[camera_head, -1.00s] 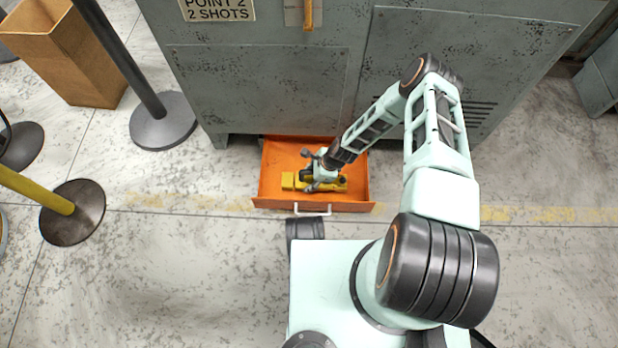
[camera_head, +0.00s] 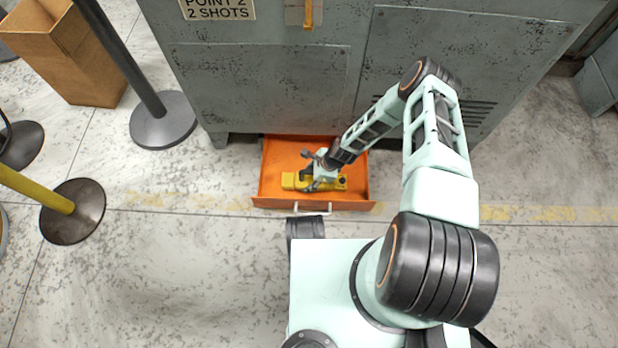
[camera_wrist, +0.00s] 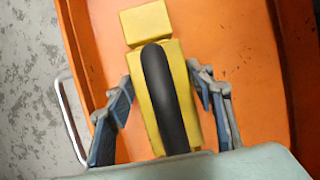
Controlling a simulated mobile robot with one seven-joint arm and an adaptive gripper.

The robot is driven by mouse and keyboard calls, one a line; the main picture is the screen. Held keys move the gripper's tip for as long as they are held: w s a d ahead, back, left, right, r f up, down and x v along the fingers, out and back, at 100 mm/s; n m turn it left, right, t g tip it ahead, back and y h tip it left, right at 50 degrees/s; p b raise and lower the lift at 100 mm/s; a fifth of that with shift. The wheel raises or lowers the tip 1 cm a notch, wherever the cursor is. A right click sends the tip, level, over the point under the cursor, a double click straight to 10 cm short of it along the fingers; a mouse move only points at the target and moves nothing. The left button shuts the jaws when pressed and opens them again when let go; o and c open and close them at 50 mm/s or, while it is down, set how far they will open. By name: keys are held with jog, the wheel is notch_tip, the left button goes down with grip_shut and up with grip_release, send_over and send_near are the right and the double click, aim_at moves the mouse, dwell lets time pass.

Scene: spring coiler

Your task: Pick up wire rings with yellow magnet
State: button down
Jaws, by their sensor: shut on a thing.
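The yellow magnet (camera_head: 290,181) lies in the open orange drawer (camera_head: 361,188) low on the grey machine. In the wrist view it is a long yellow block (camera_wrist: 146,23) with a black curved handle (camera_wrist: 166,100) along its top. My gripper (camera_head: 315,171) is down in the drawer, over the magnet. In the wrist view, the fingers of my gripper (camera_wrist: 163,104) stand on both sides of the block, shut on it. The magnet seems to rest on or just above the drawer floor; I cannot tell which. I see no wire rings.
The drawer's walls surround the magnet, with a pale handle (camera_head: 311,212) at the front. The grey machine (camera_head: 265,95) rises behind. Barrier posts with round bases (camera_head: 163,120) and a brown bin (camera_head: 65,60) stand at the left. The floor at the right is clear.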

aim_at(305, 170)
jog(key=shift+r, duration=0.15)
jog(key=shift+r+p, duration=3.4)
jog(key=shift+r, duration=1.05)
